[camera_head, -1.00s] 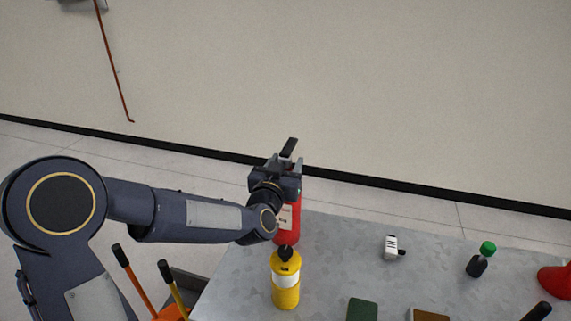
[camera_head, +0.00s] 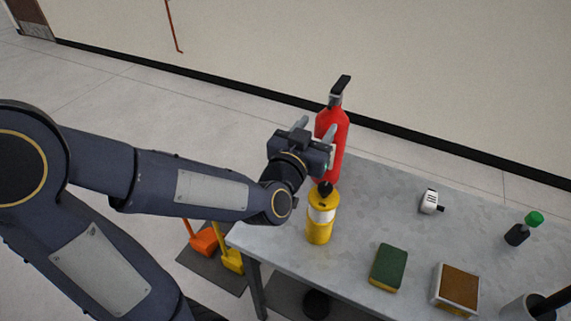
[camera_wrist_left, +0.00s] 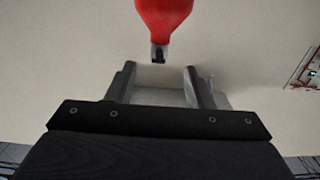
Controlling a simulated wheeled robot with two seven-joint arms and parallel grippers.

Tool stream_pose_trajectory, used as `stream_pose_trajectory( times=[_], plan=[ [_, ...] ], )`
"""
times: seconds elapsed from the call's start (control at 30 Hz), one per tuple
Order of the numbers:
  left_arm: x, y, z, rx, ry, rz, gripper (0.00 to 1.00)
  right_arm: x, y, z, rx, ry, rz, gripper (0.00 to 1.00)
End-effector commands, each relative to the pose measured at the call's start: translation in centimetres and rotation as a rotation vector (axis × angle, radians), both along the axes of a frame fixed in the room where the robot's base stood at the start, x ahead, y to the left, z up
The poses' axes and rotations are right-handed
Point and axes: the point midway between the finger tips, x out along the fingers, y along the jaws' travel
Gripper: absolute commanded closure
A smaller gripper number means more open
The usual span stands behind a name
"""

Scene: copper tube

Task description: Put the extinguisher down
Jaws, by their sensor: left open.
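The red fire extinguisher (camera_head: 334,138), with a black handle on top, stands upright at the far left edge of the grey table (camera_head: 375,190) in the head view. My left gripper (camera_head: 315,127) is open and empty, just left of the extinguisher and partly in front of it. In the left wrist view, the extinguisher's red body (camera_wrist_left: 163,15) and dark top end lie beyond the open fingers (camera_wrist_left: 162,80), with a visible gap. The extinguisher's base is partly hidden behind the yellow bottle. My right gripper is out of view.
A yellow bottle (camera_head: 320,222) stands close in front of the extinguisher. A green sponge (camera_head: 388,266), a brown-topped block (camera_head: 456,286), a white device (camera_head: 430,202) and a green-capped bottle (camera_head: 520,232) are on the table. Orange and yellow tools (camera_head: 205,242) stand left of it.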

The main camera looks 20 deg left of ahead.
Motion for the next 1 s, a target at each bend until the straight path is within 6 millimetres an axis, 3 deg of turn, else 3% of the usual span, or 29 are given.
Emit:
stream_pose_trajectory(
  times=[0.17,0.27,0.37,0.7,0.83,1.0],
  plan=[
    [-0.9,0.2,-0.3,-0.029,0.069,-0.047,0.53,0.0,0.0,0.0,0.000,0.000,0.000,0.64],
    [-2.8,0.5,-1.1,-0.073,0.189,-0.107,0.53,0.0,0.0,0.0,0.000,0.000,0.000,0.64],
    [-5.9,1.0,-2.7,-0.129,0.361,-0.161,0.53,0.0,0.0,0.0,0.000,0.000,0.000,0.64],
    [-20.0,3.3,-8.6,-0.314,0.939,-0.160,0.53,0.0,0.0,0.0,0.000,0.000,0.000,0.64],
    [-22.9,3.7,-9.6,-0.349,1.048,-0.139,0.53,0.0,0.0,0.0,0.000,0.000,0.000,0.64],
    [-23.9,3.7,-10.0,-0.360,1.086,-0.132,0.53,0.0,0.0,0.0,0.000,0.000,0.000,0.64]
  ],
)
